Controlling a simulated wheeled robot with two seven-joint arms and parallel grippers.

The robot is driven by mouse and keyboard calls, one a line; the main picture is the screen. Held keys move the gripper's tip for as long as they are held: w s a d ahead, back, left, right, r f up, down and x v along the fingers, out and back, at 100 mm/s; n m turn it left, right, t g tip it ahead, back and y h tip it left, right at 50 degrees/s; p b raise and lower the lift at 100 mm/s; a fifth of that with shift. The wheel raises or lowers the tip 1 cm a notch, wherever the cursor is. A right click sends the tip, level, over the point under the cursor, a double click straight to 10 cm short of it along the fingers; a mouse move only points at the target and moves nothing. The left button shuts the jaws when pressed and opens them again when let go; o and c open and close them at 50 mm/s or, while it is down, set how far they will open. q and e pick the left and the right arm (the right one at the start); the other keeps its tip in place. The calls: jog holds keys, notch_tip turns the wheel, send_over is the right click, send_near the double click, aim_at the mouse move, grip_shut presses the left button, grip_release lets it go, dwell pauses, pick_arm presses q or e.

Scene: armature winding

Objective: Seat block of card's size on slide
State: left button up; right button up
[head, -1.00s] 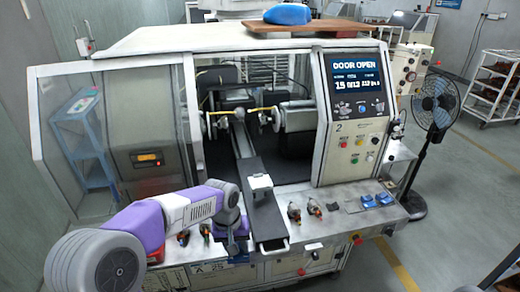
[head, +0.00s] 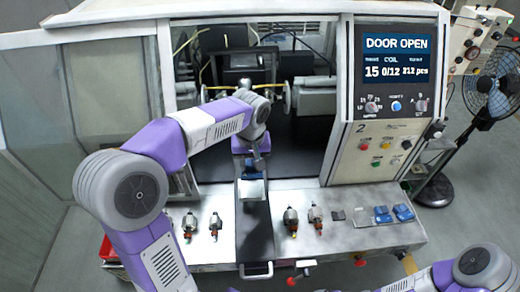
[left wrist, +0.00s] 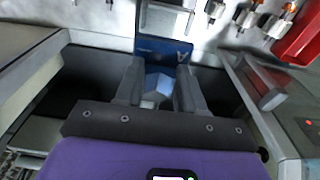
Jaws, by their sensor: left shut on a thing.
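The slide (head: 254,228) is a long dark rail running from the front edge back into the open machine, with a metal handle (head: 257,270) at its front. My left gripper (head: 253,160) is over the slide at the machine opening, pointing down. In the left wrist view my left gripper (left wrist: 158,92) is shut on a pale blue block (left wrist: 158,82), mostly hidden between the fingers. A darker blue piece with a pale mark (left wrist: 178,52) shows just beyond the fingertips, over the slide. I cannot tell whether the held block touches the slide. My right gripper is out of view.
Two blue blocks (head: 383,214) (head: 403,212) lie at the right of the front ledge. Armatures (head: 291,220) (head: 189,224) stand on both sides of the slide. A red bin (head: 108,250) is at the left. The panel screen (head: 396,57) reads DOOR OPEN.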

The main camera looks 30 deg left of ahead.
aim_at(250, 172)
pick_arm(q)
jog(key=shift+s+f+b, duration=0.3)
jog(key=shift+s, duration=0.25)
jog(key=shift+s+f+b, duration=0.1)
jog(key=shift+f+b, duration=0.2)
jog(key=shift+f, duration=0.05)
jog(key=f+b, duration=0.2)
jog(key=shift+w+f, duration=0.25)
jog(key=shift+f, duration=0.05)
notch_tip(250, 172, down, 2)
jog(key=shift+s+f+b, duration=0.1)
jog(key=shift+f+b, duration=0.05)
jog(key=shift+b, duration=0.8)
jog(key=shift+f+b, duration=0.35)
jog(key=shift+f, duration=0.15)
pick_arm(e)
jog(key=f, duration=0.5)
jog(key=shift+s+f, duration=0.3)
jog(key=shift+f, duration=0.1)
pick_arm(q)
jog(key=o, duration=1.2)
